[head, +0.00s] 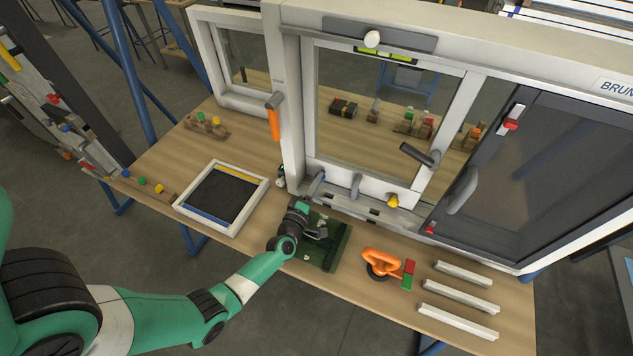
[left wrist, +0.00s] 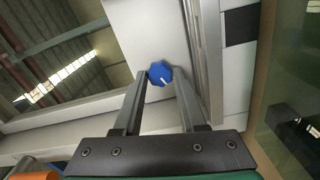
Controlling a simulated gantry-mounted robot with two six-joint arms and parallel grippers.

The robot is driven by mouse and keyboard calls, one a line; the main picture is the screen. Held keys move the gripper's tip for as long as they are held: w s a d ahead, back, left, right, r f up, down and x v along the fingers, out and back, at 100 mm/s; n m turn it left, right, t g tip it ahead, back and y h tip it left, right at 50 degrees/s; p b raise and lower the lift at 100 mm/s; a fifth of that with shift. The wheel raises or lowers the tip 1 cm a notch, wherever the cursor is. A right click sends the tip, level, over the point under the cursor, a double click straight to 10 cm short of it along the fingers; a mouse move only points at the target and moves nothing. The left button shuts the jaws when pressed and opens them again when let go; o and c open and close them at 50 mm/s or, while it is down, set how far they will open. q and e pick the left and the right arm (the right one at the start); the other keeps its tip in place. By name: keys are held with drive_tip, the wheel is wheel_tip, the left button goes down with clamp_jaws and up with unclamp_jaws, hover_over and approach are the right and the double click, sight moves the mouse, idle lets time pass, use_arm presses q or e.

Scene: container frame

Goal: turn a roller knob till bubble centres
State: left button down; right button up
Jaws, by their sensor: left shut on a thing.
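My left gripper (head: 301,206) is low at the front of the white window frame (head: 291,120), at its lower left part. In the left wrist view, a blue roller knob (left wrist: 160,75) with a white mark lies between the fingertips of this gripper (left wrist: 158,90), which is shut on it. A yellow-green bubble level (head: 400,58) sits on the top rail of the frame, partly behind a white knob (head: 372,38). The bubble's position is too small to tell. My right gripper is out of view.
An orange suction cup tool (head: 382,259) and several white bars (head: 463,273) lie to the right on the wooden table (head: 160,160). A framed dark panel (head: 224,196) lies to the left. A dark green mat (head: 338,248) lies beside my left wrist. A grey handle (head: 462,190) juts from the dark right sash.

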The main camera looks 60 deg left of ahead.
use_arm(q)
drive_tip(key=shift+m, duration=0.4)
drive_tip(key=shift+c, duration=2.4)
unclamp_jaws()
drive_tip(key=shift+s+d, duration=0.2)
drive_tip(key=p+v, duration=0.3)
drive_tip(key=v, duration=0.7)
drive_tip(key=shift+s+d, duration=0.35)
drive_tip(key=shift+s, duration=0.05)
